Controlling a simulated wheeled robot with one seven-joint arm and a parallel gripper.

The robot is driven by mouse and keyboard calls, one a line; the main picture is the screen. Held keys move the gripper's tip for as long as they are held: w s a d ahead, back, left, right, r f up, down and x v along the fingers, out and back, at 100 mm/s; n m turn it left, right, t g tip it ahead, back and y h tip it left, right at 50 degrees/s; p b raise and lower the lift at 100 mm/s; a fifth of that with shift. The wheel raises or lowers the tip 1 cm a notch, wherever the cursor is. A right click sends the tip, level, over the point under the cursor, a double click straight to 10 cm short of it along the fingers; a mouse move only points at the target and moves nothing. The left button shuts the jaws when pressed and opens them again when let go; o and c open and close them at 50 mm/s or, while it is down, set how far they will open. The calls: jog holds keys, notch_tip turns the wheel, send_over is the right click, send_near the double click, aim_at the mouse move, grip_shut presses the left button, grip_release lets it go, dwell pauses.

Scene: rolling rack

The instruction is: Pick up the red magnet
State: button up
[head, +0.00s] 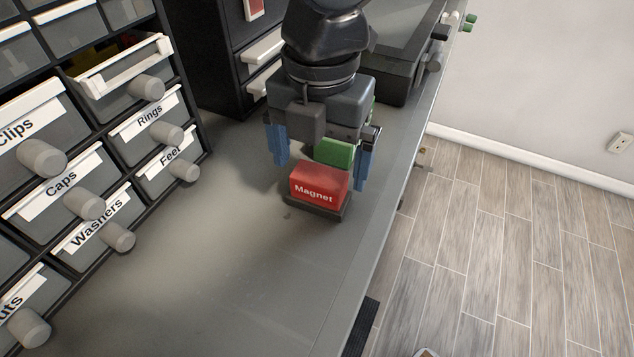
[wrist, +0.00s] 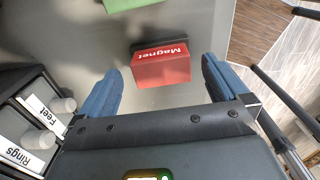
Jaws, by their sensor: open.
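The red magnet (head: 318,187) is a red block with a white "Magnet" label on a dark base, resting on the grey bench top in the head view. It also shows in the wrist view (wrist: 162,68), ahead of the fingers and roughly between their lines. My gripper (head: 320,172) has blue fingers that are spread apart, pointing down above and behind the magnet. In the wrist view my gripper (wrist: 160,80) is open with nothing between its fingers. I cannot tell whether either finger touches the magnet.
A green block (head: 335,152) shows just behind the magnet, partly hidden by my gripper. A rack of labelled drawers (head: 90,190) with protruding knobs stands at left, one upper drawer pulled out. The bench top (head: 215,270) is clear in front; its right edge drops to the floor.

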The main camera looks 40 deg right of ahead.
aim_at(319, 174)
jog(key=shift+s+a+f, duration=0.1)
jog(key=shift+f, duration=1.1)
jog(key=shift+s+a+f, duration=0.1)
jog(key=shift+f, duration=1.05)
jog(key=shift+c, duration=0.4)
jog(key=c, duration=0.8)
jog(key=shift+r, duration=0.1)
